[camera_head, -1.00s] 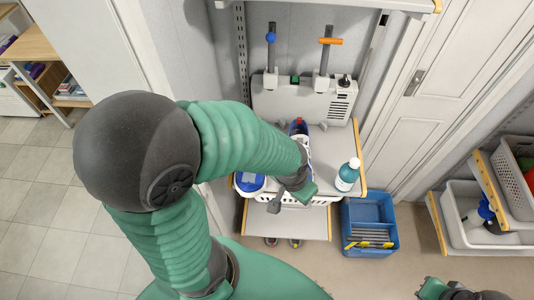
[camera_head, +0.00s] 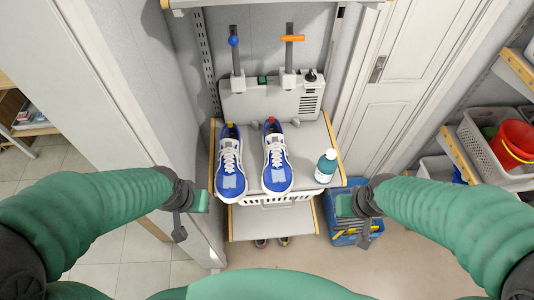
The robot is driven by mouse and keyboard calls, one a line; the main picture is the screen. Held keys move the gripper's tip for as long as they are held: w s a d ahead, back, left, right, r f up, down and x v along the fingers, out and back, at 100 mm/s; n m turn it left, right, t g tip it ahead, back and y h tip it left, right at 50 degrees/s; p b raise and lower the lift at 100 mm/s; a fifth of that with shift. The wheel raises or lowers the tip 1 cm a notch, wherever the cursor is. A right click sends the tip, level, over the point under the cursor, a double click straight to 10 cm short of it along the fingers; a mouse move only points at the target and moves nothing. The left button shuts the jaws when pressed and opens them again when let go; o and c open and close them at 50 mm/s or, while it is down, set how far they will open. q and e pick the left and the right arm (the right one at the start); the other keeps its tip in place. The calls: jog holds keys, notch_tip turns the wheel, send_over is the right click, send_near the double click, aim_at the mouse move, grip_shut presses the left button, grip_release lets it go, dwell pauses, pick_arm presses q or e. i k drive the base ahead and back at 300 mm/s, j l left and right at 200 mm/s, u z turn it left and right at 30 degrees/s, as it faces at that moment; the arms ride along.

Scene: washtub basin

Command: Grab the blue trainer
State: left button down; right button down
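Two blue trainers with white laces and white soles stand side by side on the shelf, toes toward me. The left trainer (camera_head: 231,164) has a yellow heel tab and the right trainer (camera_head: 276,158) has a red one. My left gripper (camera_head: 190,208) is left of the shelf, in front of the wall edge, apart from the trainers. My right gripper (camera_head: 355,208) is right of the shelf, in front of the blue crate (camera_head: 340,232). I see nothing held in either. Their fingers are too small and angled to tell open from shut.
A white basket (camera_head: 280,200) hangs under the shelf. A red bucket (camera_head: 513,145) sits in a grey basket at right.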

aim_at(278, 179)
jog(key=k+l+u, duration=0.1)
jog(key=u, duration=0.35)
jog(key=k+l+u, duration=0.15)
jog(key=u, duration=0.25)
jog(key=k+l+u, duration=0.1)
jog(key=u, duration=0.35)
